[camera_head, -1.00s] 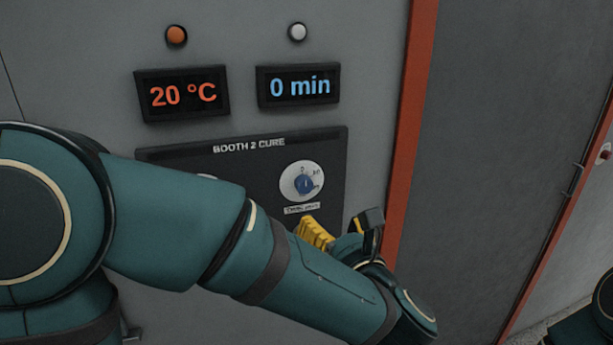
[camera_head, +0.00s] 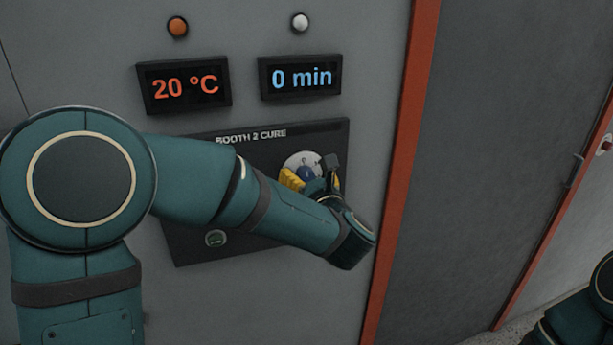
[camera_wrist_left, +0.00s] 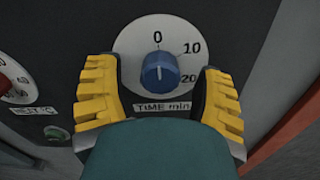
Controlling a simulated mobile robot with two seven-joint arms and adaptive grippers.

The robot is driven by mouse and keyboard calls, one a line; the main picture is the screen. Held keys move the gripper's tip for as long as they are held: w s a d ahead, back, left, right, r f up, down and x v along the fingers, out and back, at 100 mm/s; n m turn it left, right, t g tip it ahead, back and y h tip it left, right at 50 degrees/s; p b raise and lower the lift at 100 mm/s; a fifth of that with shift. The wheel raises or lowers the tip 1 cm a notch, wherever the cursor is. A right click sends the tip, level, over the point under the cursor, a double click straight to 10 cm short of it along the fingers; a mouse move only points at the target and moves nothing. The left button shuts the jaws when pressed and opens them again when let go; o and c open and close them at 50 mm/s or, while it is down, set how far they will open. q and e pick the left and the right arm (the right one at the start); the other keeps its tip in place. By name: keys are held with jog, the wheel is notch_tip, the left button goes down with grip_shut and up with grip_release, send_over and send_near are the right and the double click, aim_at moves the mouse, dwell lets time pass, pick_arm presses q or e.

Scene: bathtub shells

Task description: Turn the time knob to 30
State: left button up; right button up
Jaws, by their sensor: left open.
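The time knob (camera_wrist_left: 160,71) is blue and sits on a round white dial (camera_wrist_left: 126,45) marked 0, 10 and 20 in the left wrist view. Its white pointer line is at 0. A label reading TIME min (camera_wrist_left: 164,107) is below it. In the head view the knob (camera_head: 305,174) is partly hidden by my left gripper (camera_head: 312,178). The time display (camera_head: 302,77) reads 0 min. My left gripper also shows in the left wrist view (camera_wrist_left: 160,88), open, its yellow-padded fingers on either side of the knob, apart from it. My right gripper is not in view.
The black BOOTH 2 CURE panel (camera_head: 200,245) carries a small green button (camera_head: 215,238) at lower left. A red knob (camera_wrist_left: 14,82) is left of the time dial. The temperature display (camera_head: 185,86) reads 20 °C. An orange door frame (camera_head: 402,150) stands to the right.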

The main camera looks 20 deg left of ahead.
pick_arm(q)
jog(key=shift+w+a, duration=0.1)
jog(key=shift+w, duration=0.05)
grip_shut()
dwell(0.4)
